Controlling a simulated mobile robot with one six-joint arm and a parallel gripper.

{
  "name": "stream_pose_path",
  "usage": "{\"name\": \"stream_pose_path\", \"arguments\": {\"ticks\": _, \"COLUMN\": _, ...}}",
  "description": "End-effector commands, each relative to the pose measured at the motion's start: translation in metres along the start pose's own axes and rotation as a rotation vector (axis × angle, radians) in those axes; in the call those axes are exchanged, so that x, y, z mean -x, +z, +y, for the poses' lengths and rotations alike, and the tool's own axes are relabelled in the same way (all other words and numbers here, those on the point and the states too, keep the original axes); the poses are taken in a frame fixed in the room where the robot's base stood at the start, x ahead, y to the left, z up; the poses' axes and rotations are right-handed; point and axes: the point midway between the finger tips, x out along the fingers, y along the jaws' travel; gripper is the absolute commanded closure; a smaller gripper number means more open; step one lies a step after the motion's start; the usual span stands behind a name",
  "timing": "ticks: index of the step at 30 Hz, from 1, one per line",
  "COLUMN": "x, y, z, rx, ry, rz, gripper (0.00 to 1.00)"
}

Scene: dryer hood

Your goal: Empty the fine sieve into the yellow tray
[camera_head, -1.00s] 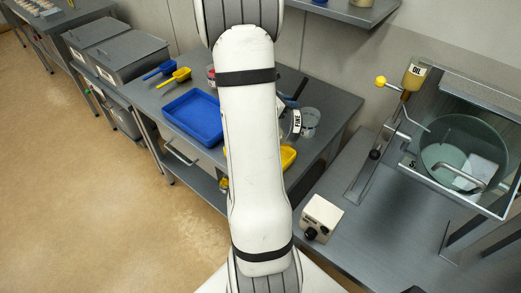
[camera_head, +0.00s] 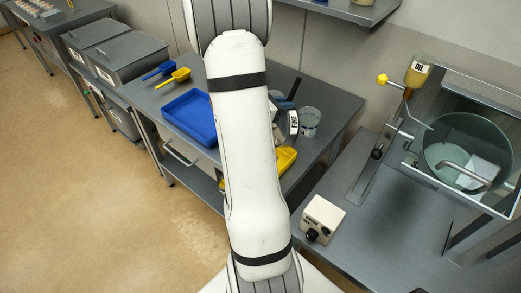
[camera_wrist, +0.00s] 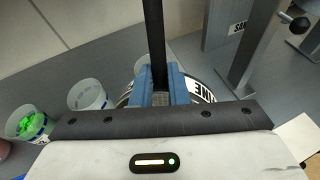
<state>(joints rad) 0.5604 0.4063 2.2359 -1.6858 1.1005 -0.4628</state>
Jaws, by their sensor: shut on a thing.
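The fine sieve, with a white FINE label (camera_head: 293,122), is at the right of my arm in the head view. Its rim and label also show behind my fingers in the wrist view (camera_wrist: 201,91). My gripper (camera_wrist: 162,88) has its blue fingers shut on the sieve's black handle (camera_wrist: 154,35). The yellow tray (camera_head: 286,159) lies on the grey bench, partly hidden by my arm. The sieve appears close to the tray, on its far side. The inside of the sieve is hidden, so its contents cannot be told.
A clear tub (camera_head: 310,121) stands right of the sieve. A blue tray (camera_head: 192,117) and blue and yellow scoops (camera_head: 174,78) lie to the left. A tub with green contents (camera_wrist: 30,122) shows in the wrist view. A glass hood (camera_head: 466,145) and control box (camera_head: 322,217) are right.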

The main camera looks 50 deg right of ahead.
Motion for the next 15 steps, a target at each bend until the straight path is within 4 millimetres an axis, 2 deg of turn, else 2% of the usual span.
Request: {"name": "stream_pose_path", "arguments": {"ticks": 15, "x": 0.013, "y": -0.004, "z": 0.003, "rx": 0.010, "ry": 0.001, "rz": -0.058, "gripper": 1.00}}
